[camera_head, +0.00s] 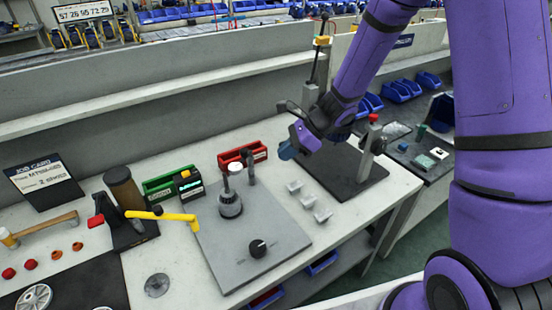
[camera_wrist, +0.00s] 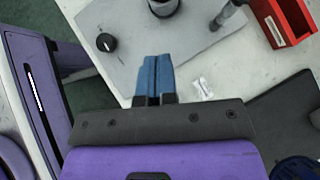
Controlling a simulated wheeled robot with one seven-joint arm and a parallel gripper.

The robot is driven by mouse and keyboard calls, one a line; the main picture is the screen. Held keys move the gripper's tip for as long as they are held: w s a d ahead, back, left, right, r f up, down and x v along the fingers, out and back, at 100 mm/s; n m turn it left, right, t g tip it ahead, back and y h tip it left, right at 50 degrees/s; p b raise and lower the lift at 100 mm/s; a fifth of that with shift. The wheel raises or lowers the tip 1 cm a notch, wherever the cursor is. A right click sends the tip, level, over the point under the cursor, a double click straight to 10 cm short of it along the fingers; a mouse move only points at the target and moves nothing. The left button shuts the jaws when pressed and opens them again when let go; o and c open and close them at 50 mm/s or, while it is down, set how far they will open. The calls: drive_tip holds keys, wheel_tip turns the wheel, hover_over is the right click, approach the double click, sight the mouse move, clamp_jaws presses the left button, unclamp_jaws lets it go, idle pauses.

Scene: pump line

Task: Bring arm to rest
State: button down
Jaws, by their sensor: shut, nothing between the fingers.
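My purple arm reaches in from the right in the head view. My gripper (camera_head: 287,152) hangs above the bench beside the dark base plate of a press stand. Its blue fingers are together and empty. In the wrist view my gripper (camera_wrist: 152,78) shows both blue fingers closed side by side, above the white bench near the grey plate (camera_wrist: 150,40). Nothing is held.
The grey plate (camera_head: 222,262) carries a pump part (camera_head: 230,205) and a black knob (camera_head: 258,248). A red bin (camera_head: 243,155), a green bin (camera_head: 158,190) and a yellow-handled tool (camera_head: 165,215) stand left.

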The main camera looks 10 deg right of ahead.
drive_tip(key=shift+s+d+r, duration=0.1)
drive_tip(key=shift+d+r, duration=0.1)
drive_tip(key=shift+r, duration=0.05)
drive_tip(key=s+d+r+n+h, duration=0.2)
drive_tip(key=s+r+n, duration=0.3)
drive_tip(key=r, duration=0.3)
drive_tip(key=s+d+r+n+h, duration=0.1)
drive_tip(key=s+d+r+n, duration=0.1)
drive_tip(key=s+r+n, duration=0.55)
drive_tip(key=s+d+r+n+t+h, duration=0.2)
drive_tip(key=s+d+r+n+h, duration=0.1)
drive_tip(key=s, duration=0.4)
drive_tip(key=s+d+r+n+t+h, duration=0.2)
drive_tip(key=s+d+r+n+h, duration=0.1)
drive_tip(key=s+d+r, duration=0.3)
wheel_tip(320, 180, up, 2)
drive_tip(key=shift+s+r+n, duration=0.1)
drive_tip(key=shift+s+n, duration=0.25)
drive_tip(key=shift+s, duration=0.05)
idle(0.5)
